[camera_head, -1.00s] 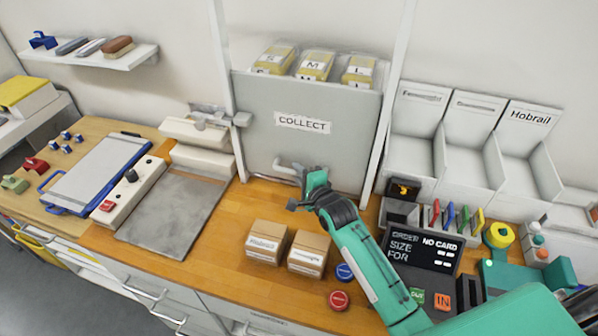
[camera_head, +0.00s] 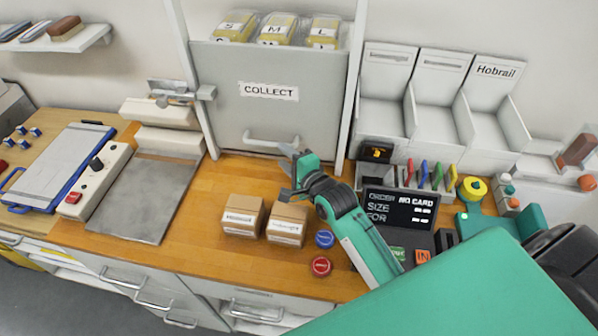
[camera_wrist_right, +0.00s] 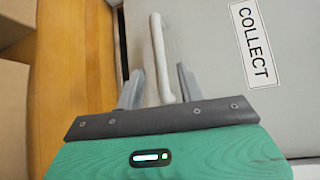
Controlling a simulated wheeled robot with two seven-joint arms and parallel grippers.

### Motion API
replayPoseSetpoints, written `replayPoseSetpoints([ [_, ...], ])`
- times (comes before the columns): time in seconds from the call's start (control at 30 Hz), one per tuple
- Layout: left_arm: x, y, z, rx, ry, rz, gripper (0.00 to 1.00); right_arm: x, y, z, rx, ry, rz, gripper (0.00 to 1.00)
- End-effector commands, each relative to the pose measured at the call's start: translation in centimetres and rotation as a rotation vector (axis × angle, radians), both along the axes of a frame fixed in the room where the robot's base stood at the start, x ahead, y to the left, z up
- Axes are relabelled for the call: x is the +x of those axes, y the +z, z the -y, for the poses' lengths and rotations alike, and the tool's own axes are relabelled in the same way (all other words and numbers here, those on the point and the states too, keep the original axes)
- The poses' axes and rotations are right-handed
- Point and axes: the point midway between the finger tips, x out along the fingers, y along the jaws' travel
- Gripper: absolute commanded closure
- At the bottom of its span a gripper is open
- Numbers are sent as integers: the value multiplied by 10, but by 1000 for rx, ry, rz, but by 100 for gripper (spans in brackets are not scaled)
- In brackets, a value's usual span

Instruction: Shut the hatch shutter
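The hatch shutter (camera_head: 225,110) is a grey panel marked COLLECT, between two white uprights, with its lower edge near the wooden counter. Bagged yellow items marked S, M and L show above its top edge. Its pale bar handle (camera_head: 270,141) is near the bottom; it also shows in the right wrist view (camera_wrist_right: 161,55). My right gripper (camera_head: 292,168) is just below and right of the handle. In the wrist view its fingers (camera_wrist_right: 158,85) are spread, with one end of the handle between them; I cannot tell whether they touch it. My left gripper is not in view.
Two cardboard boxes (camera_head: 242,215) and blue and red round buttons (camera_head: 321,266) are on the counter (camera_head: 190,235) near my right arm. White bins (camera_head: 435,110) and an order display (camera_head: 398,210) stand to the right. A grey plate (camera_head: 150,195) lies left.

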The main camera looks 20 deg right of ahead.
Motion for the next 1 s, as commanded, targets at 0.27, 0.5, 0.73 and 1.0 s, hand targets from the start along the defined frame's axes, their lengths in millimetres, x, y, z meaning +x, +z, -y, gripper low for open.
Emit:
replayPoseSetpoints([
  [0.27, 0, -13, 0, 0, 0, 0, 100, -45, 5, 10, 0, -1, 0, 62],
  [0.5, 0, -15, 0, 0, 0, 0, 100, -57, 9, 12, 0, 0, 0, 62],
  [0.73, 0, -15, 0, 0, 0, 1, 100, -57, 9, 12, 0, 0, 0, 62],
  [1.0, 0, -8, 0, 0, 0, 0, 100, -38, 28, -19, -13, 107, -33, 100],
])
